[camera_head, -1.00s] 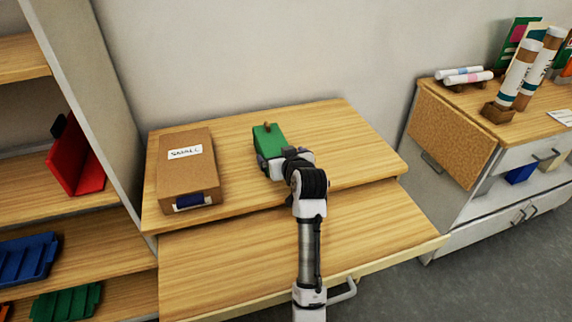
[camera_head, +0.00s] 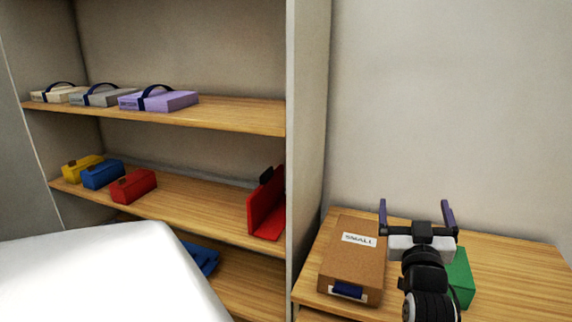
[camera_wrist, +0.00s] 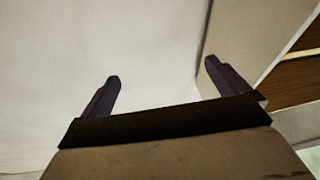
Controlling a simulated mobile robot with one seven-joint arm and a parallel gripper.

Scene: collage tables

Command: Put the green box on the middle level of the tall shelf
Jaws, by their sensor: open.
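The green box (camera_head: 461,277) sits on the wooden desk, partly hidden behind my gripper and wrist. My gripper (camera_head: 417,208) is open and empty, its two dark fingers raised above the desk and pointing toward the back wall. In the wrist view my open gripper (camera_wrist: 165,88) has only pale wall between its fingers. The tall shelf stands at the left. Its middle level (camera_head: 205,200) holds yellow, blue and red boxes at its left and a red upright holder at its right end. Bare board lies between the red box and the holder.
A brown box labelled SMALL (camera_head: 352,258) lies on the desk (camera_head: 530,270), left of the green box. The shelf's side panel (camera_head: 306,130) stands between shelf and desk. The upper level holds several strapped cases (camera_head: 158,100). A white surface (camera_head: 100,275) fills the lower left.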

